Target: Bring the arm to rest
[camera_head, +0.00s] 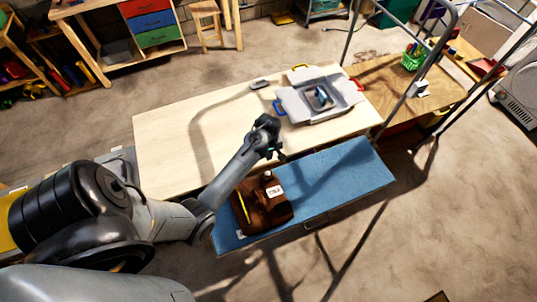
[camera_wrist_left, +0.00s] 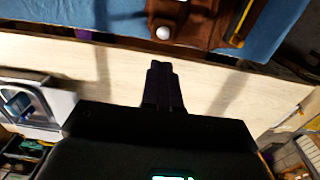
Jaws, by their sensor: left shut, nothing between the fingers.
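My left arm comes in from the left in the head view. Its left gripper (camera_head: 279,154) is over the front edge of the pale wooden table, just above and behind the brown tool bag. In the left wrist view the two dark fingers of the left gripper (camera_wrist_left: 161,67) lie together with nothing between them. They point across the pale tabletop (camera_wrist_left: 95,68) toward the blue surface. My right gripper is not in view.
A brown bag (camera_head: 270,212) with a yellow item lies on the blue mat surface (camera_head: 340,180). A grey open box (camera_head: 340,110) stands on the wooden table (camera_head: 165,140). A metal frame (camera_head: 410,85) rises at the right. The table's left part is clear.

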